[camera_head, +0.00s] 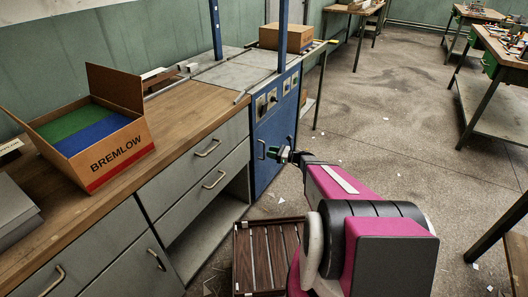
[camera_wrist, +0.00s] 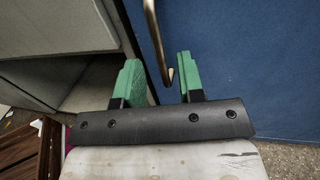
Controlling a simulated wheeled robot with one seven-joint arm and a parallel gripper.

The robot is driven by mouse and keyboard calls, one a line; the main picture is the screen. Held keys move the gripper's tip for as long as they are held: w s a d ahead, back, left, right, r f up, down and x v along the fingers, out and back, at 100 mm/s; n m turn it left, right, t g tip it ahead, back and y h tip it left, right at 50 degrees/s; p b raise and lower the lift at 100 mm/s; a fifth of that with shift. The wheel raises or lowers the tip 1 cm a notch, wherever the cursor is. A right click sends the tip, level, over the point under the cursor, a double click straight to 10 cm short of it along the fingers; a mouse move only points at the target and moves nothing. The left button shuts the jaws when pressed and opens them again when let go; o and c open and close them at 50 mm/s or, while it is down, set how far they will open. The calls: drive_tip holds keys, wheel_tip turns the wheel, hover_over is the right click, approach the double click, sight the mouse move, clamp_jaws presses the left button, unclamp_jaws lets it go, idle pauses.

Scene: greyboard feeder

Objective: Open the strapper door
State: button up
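The strapper is a blue cabinet (camera_head: 268,125) with a grey top and blue uprights, at the end of the workbench. Its blue door (camera_head: 272,172) looks closed. A bar handle (camera_head: 261,150) sits near the door's left edge; it also shows in the wrist view (camera_wrist: 155,35). My gripper (camera_head: 282,154), with green fingers, is in front of the door. In the wrist view it is open (camera_wrist: 160,72), and the handle's lower end appears between the fingers. Whether the fingers reach around the bar or stop short of it, I cannot tell.
The wooden workbench (camera_head: 182,98) with grey drawers stands left of the strapper, carrying an open BREMLOW box (camera_head: 113,155). A brown slatted crate (camera_head: 262,255) is on the floor below. A closed carton (camera_head: 285,37) is behind the strapper. The floor to the right is mostly clear.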

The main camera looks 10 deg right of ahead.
sight(264, 150)
drive_tip(key=shift+x, duration=2.2)
clamp_jaws()
